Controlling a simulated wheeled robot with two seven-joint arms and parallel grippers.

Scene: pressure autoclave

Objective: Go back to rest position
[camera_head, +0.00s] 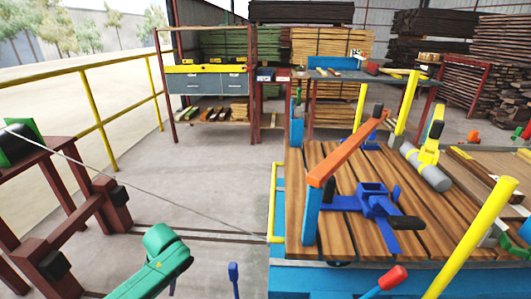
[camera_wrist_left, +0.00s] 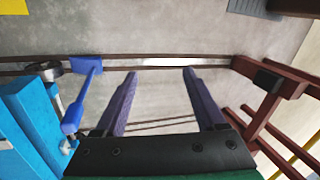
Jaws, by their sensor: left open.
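My left gripper (camera_wrist_left: 160,75) shows in the left wrist view. Its two purple fingers are spread apart with nothing between them. Beyond them lie the grey floor and a dark rail. A blue lever (camera_wrist_left: 84,95) stands to the left of the fingers, apart from them as far as I can see. In the head view a green arm part, which looks like mine, comes in at the bottom left; the fingers cannot be made out there. My right gripper is not in view.
A wooden-topped blue cart (camera_head: 340,230) with clamps and levers fills the right. A dark red frame (camera_head: 75,205) stands at the left, with a thin cable running from it toward the cart. A yellow railing (camera_head: 90,105) lies behind. Floor (camera_head: 215,170) between is clear.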

